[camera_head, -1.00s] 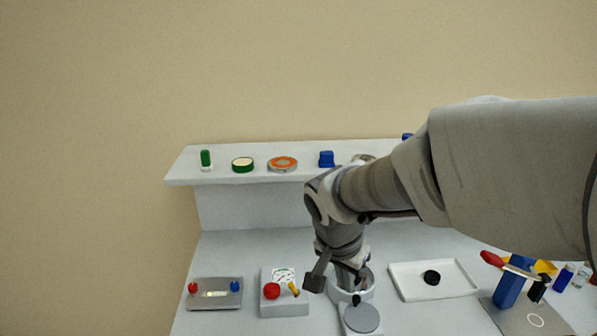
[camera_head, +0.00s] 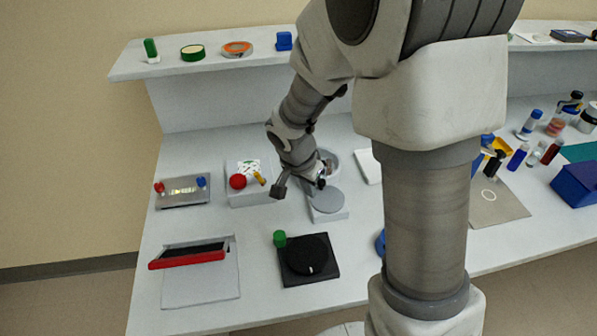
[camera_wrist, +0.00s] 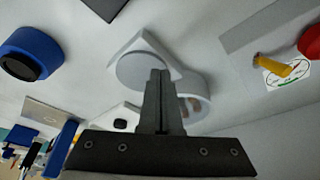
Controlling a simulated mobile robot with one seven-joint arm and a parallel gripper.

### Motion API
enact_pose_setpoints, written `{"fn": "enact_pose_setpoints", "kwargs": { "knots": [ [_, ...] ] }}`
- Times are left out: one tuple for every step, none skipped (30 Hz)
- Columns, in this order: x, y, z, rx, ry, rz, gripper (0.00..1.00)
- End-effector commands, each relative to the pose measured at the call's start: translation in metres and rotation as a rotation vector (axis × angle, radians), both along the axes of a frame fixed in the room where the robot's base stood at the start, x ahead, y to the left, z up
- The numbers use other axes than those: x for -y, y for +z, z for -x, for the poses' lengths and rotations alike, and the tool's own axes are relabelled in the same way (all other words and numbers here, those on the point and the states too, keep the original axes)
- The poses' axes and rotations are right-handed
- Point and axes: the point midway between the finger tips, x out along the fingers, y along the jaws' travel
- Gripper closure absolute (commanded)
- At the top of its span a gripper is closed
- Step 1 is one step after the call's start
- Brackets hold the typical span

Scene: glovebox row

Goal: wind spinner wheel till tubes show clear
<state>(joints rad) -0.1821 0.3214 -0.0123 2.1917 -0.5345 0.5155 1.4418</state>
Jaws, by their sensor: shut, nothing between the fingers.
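The spinner stands at the back middle of the bench, with a white round bowl (camera_head: 331,157) and, in front of it, a flat grey wheel (camera_head: 327,200) on a white block. In the wrist view the wheel (camera_wrist: 138,72) lies just beyond the fingertips, and the bowl (camera_wrist: 202,82) sits behind the fingers to the right. Small brownish shapes show inside the bowl; I cannot tell whether they are tubes or how clear they are. My gripper (camera_head: 319,181) is shut and empty, above the spinner between bowl and wheel. It also shows in the wrist view (camera_wrist: 158,76). I cannot tell whether it touches anything.
Left of the spinner is a box with a red knob (camera_head: 238,181) and yellow lever (camera_head: 260,178). In front are a black turntable (camera_head: 297,272) and a red-edged panel (camera_head: 187,257). A shelf (camera_head: 130,67) runs behind. Bottles (camera_head: 517,157) stand right.

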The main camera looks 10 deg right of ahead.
Motion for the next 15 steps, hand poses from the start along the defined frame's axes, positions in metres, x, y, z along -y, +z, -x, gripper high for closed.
{"fn": "enact_pose_setpoints", "kwargs": {
  "knots": [
    [0.006, 0.001, -0.004, -0.002, -0.003, 0.000, 1.00],
    [0.008, 0.000, -0.007, -0.002, -0.003, 0.000, 1.00],
    [0.010, -0.001, -0.009, -0.001, -0.002, 0.000, 1.00],
    [0.012, -0.001, -0.011, -0.001, -0.001, 0.000, 1.00],
    [0.013, -0.002, -0.012, -0.001, 0.000, -0.001, 1.00],
    [0.015, -0.002, -0.014, -0.001, 0.000, -0.001, 1.00],
    [0.015, -0.002, -0.014, -0.001, 0.001, -0.001, 1.00],
    [0.016, -0.003, -0.015, -0.001, 0.001, -0.001, 1.00],
    [0.017, -0.003, -0.015, -0.001, 0.001, -0.001, 1.00],
    [0.017, -0.003, -0.015, -0.001, 0.001, -0.001, 1.00],
    [0.017, -0.003, -0.016, -0.001, 0.001, -0.001, 1.00],
    [0.017, -0.003, -0.016, -0.001, 0.001, -0.001, 1.00],
    [0.017, -0.003, -0.016, -0.001, 0.002, 0.000, 1.00],
    [0.017, -0.003, -0.016, 0.000, 0.002, 0.000, 1.00],
    [0.017, -0.003, -0.016, 0.000, 0.002, 0.000, 1.00]
  ]
}}
